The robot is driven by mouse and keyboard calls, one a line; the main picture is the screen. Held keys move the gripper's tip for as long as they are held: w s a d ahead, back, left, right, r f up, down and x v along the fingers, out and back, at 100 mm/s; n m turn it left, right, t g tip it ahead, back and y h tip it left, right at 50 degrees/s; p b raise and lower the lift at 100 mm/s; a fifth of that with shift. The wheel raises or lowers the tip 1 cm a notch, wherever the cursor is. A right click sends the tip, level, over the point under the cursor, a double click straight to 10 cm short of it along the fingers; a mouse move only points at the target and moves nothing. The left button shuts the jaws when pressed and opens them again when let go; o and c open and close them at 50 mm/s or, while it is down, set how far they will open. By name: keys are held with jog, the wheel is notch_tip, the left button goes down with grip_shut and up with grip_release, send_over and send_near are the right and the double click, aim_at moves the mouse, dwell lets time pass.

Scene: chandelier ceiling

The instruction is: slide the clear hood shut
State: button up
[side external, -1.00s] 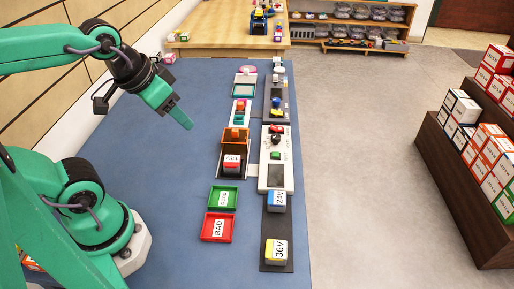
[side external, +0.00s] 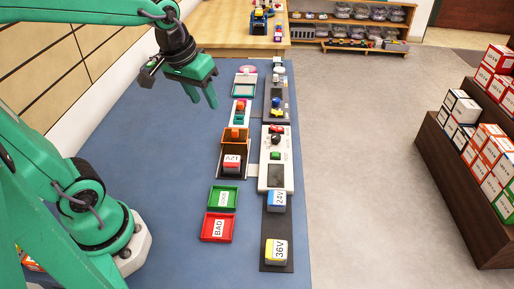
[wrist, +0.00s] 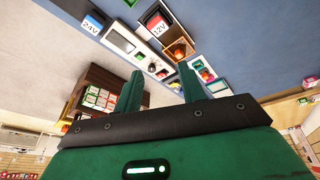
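An orange-walled fixture (side external: 235,145) stands mid-bench in the side view, with a red-and-white labelled block (side external: 232,163) in its near part. A clear hood cannot be made out for certain in either view; its position is not readable. My gripper (side external: 204,101) is above the blue bench, left of and farther back than the fixture, touching nothing. Its two green fingers (wrist: 160,88) stand apart and nothing is between them.
A white tester panel (side external: 263,178) stands right of the fixture. A 24V block (side external: 277,200) and a yellow-topped 36V block (side external: 277,251) lie on a dark strip. Green (side external: 223,188) and red BAD (side external: 232,230) trays are nearer. The bench's left middle is clear.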

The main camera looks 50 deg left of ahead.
jog(key=w+a+f+n+g, duration=0.2)
jog(key=w+a+f+n, duration=0.15)
jog(key=w, duration=0.35)
jog(key=n+g, duration=0.1)
jog(key=n, duration=0.1)
send_near(235, 129)
jog(key=shift+s+d+f, duration=0.1)
jog(key=shift+d+f, duration=0.05)
jog(key=shift+f, duration=0.05)
jog(key=shift+w+f+g, duration=0.3)
jog(key=shift+f, duration=0.15)
jog(key=shift+f, duration=3.9)
grip_shut()
